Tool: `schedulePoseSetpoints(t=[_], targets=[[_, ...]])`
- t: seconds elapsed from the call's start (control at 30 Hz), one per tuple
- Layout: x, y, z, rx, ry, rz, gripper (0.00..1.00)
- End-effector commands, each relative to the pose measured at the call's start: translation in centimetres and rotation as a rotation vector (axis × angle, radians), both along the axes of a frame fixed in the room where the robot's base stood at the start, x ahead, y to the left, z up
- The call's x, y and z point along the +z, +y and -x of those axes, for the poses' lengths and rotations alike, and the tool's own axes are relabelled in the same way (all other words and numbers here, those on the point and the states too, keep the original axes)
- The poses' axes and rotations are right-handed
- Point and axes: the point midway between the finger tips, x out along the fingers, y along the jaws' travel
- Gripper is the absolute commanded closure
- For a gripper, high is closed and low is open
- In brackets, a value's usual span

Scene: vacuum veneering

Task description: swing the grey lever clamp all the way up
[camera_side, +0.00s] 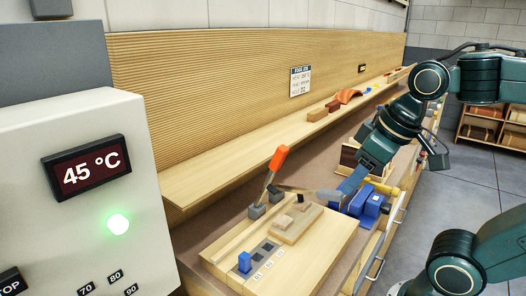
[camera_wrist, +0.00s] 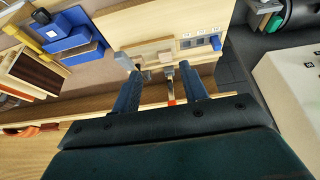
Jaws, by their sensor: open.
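The grey lever clamp stands at the back edge of the wooden board. Its orange-tipped lever (camera_side: 278,159) leans steeply upward from grey blocks (camera_side: 257,210) in the side view. In the wrist view the orange tip (camera_wrist: 171,102) shows between my two blue fingers, nearer the right one. I cannot tell whether either finger touches it. My gripper (camera_wrist: 159,72) is open and empty. In the side view its tips are hard to make out beside the blue device, to the right of the lever.
The wooden board (camera_side: 325,245) bears a small blue block (camera_side: 245,262) and dark squares. A blue device (camera_side: 368,203) stands to its right. A long shelf (camera_side: 225,172) runs behind, with wood pieces on it. A control box (camera_side: 60,215) at left reads 45 °C, with a green light.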

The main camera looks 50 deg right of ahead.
Motion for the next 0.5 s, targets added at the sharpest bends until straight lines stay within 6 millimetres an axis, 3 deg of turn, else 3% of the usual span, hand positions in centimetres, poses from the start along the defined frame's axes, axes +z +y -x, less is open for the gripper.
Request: schedulePoseSetpoints(t=[0.5], targets=[[2.9,-6.0,-6.4,-0.011,0.295,0.009,0.56]])
